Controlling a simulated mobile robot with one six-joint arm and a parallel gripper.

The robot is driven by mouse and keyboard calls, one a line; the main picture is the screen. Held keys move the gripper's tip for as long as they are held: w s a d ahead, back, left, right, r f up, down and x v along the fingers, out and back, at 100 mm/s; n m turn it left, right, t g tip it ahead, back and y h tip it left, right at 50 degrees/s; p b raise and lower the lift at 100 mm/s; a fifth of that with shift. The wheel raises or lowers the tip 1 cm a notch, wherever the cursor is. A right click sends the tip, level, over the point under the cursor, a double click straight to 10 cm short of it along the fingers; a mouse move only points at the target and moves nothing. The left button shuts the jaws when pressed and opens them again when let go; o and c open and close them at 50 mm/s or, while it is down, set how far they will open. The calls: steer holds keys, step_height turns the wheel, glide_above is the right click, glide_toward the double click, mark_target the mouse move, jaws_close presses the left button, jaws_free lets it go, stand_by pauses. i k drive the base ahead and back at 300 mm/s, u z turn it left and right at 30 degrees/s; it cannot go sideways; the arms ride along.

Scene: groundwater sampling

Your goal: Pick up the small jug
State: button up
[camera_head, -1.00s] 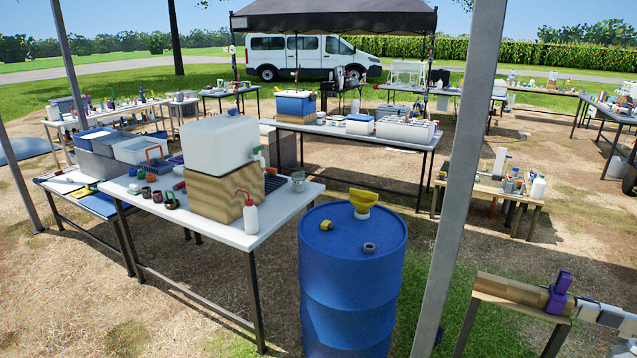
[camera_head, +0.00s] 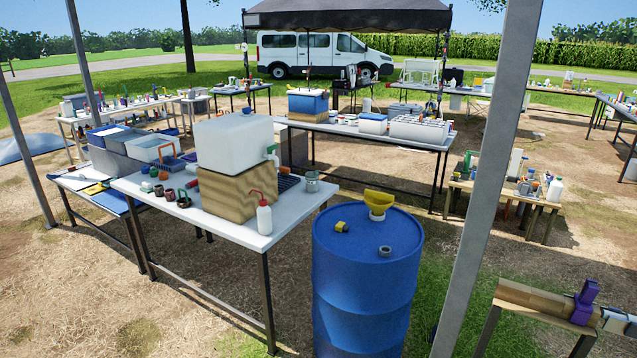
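A small grey jug-like vessel (camera_head: 312,181) stands upright near the right corner of the white-topped table (camera_head: 150,195), beside the wooden block and white container. It looks like the small jug, but it is too small in view to be certain. Nothing is seen touching it from above. My gripper is not in view.
A blue drum (camera_head: 365,275) with a yellow funnel (camera_head: 379,200) stands right of the table. A white wash bottle (camera_head: 264,217) is at the table's front edge. A grey post (camera_head: 487,180) rises at right. Dry-grass ground before the table is free.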

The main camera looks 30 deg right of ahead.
mark_target(314, 181)
steer(key=u, duration=0.05)
steer(key=i, duration=1)
steer(key=z, duration=0.05)
